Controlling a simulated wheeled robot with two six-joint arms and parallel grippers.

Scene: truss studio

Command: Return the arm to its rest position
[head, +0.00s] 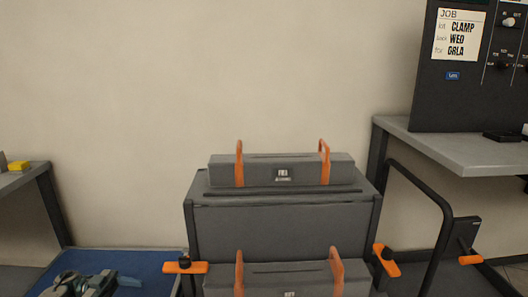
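A grey-green mechanical thing (82,284) with dark round parts shows at the bottom left, over a blue surface (150,264). It is cut off by the lower edge, and I cannot tell what it is.
A grey case (225,172) with orange straps lies on a dark grey cabinet (285,228). A second strapped case (310,279) is lower in front. Orange-handled knobs (386,262) flank the cabinet. A grey table (465,152) with a dark panel (430,100) stands right. A yellow block (18,167) sits left.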

